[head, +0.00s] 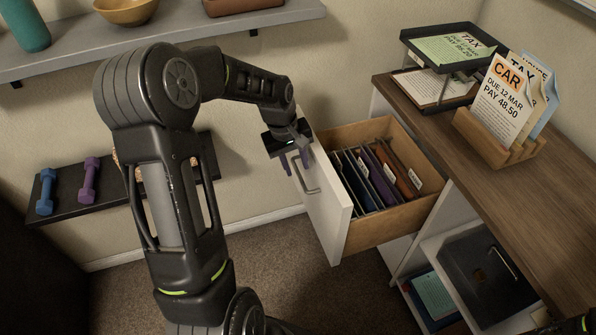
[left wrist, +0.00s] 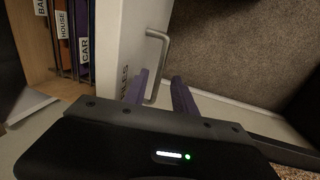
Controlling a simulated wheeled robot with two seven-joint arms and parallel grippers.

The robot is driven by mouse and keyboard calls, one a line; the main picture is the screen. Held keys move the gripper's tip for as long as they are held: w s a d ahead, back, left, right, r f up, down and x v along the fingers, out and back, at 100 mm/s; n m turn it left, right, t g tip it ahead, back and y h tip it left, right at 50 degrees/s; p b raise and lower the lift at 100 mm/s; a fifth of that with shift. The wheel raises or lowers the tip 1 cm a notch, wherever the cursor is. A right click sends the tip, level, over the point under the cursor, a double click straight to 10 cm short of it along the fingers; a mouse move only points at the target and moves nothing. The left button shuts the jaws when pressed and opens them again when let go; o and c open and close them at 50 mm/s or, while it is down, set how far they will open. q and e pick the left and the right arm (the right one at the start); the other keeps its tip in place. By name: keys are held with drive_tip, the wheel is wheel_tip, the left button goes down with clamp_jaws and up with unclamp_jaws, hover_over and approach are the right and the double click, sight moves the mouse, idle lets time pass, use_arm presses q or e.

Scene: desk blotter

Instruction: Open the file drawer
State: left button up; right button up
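The file drawer (head: 333,205) has a white front and wooden sides. It stands well out from the desk, with hanging files showing inside. Its grey metal bar handle (head: 311,180) is on the front, and it also shows in the left wrist view (left wrist: 164,40). My left gripper (head: 295,163) is at the drawer front, by the handle. In the left wrist view its purple fingers (left wrist: 160,92) are apart, with the near end of the handle between them and some gap visible. Whether a finger touches the handle I cannot tell. My right gripper does not show.
The wooden desktop (head: 545,190) holds a letter holder (head: 490,140) with bills and a black paper tray (head: 440,65). A low shelf (head: 110,190) with dumbbells is on the left wall. An open white compartment (head: 455,235) is below the desk. Carpeted floor is clear before the drawer.

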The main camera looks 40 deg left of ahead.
sight(299, 176)
use_arm(q)
drive_tip(key=f, duration=0.3)
drive_tip(key=shift+w+d+f, duration=0.1)
drive_tip(key=shift+w+d, duration=0.1)
drive_tip(key=shift+w, duration=0.05)
drive_tip(key=shift+c, duration=0.3)
clamp_jaws()
idle(0.9)
